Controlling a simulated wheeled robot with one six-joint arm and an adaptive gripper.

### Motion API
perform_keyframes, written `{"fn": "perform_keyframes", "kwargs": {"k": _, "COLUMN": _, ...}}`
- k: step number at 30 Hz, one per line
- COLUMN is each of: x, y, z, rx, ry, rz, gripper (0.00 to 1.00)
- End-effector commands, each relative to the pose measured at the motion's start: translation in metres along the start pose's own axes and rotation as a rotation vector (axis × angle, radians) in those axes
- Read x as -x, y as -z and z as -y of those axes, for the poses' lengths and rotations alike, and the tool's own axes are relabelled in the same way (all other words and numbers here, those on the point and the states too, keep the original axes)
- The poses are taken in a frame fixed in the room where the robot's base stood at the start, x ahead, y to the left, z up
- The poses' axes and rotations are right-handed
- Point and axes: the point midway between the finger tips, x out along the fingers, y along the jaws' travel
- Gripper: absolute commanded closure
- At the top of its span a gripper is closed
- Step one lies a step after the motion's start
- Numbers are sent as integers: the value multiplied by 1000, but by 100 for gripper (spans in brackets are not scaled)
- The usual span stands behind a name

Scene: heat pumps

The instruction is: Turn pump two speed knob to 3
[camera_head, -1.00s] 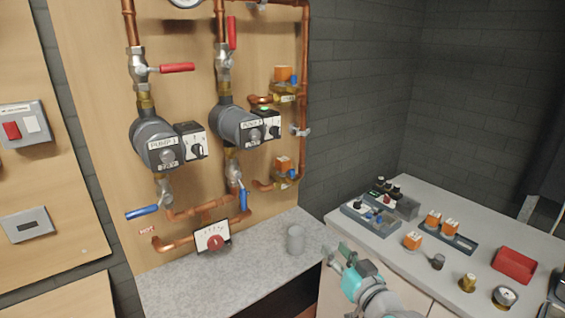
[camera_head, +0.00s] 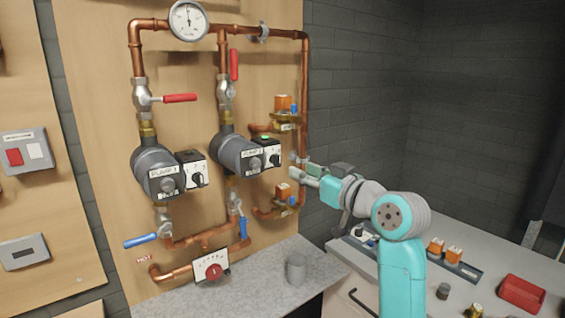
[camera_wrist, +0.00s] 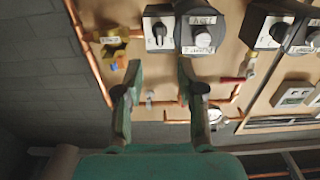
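Pump two (camera_head: 238,153) is the right-hand grey pump on the wooden board. Its black and white control box (camera_head: 266,146) carries a dark speed knob (camera_head: 275,160); the digits are too small to read. In the wrist view the speed knob (camera_wrist: 159,32) shows on its box at the top, beside the round pump body (camera_wrist: 200,30). My gripper (camera_head: 303,168) is right of and slightly below the box, apart from it. In the wrist view my gripper (camera_wrist: 159,78) has its two fingers spread with nothing between them, and the knob lies beyond the fingertips.
Pump one (camera_head: 158,172) with a similar box (camera_head: 193,168) stands to the left. A copper pipe (camera_head: 304,90) runs down right of pump two, close to my gripper. Orange-topped valves (camera_head: 283,103) sit between pump and pipe.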

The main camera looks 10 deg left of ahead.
Motion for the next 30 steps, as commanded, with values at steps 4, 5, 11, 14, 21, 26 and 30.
{"fn": "perform_keyframes", "kwargs": {"k": 4, "x": -27, "y": 1, "z": 1, "rx": -2, "ry": 2, "rz": 0, "gripper": 61}}
{"fn": "perform_keyframes", "kwargs": {"k": 5, "x": -33, "y": 0, "z": 1, "rx": -2, "ry": 1, "rz": 0, "gripper": 61}}
{"fn": "perform_keyframes", "kwargs": {"k": 11, "x": -65, "y": 0, "z": 0, "rx": -1, "ry": 0, "rz": 0, "gripper": 61}}
{"fn": "perform_keyframes", "kwargs": {"k": 14, "x": -77, "y": 0, "z": 0, "rx": -1, "ry": 0, "rz": 0, "gripper": 61}}
{"fn": "perform_keyframes", "kwargs": {"k": 21, "x": -89, "y": 0, "z": 0, "rx": 0, "ry": -1, "rz": -1, "gripper": 61}}
{"fn": "perform_keyframes", "kwargs": {"k": 26, "x": -89, "y": 0, "z": 0, "rx": 0, "ry": -1, "rz": -1, "gripper": 61}}
{"fn": "perform_keyframes", "kwargs": {"k": 30, "x": -89, "y": 0, "z": 0, "rx": 0, "ry": -1, "rz": -1, "gripper": 76}}
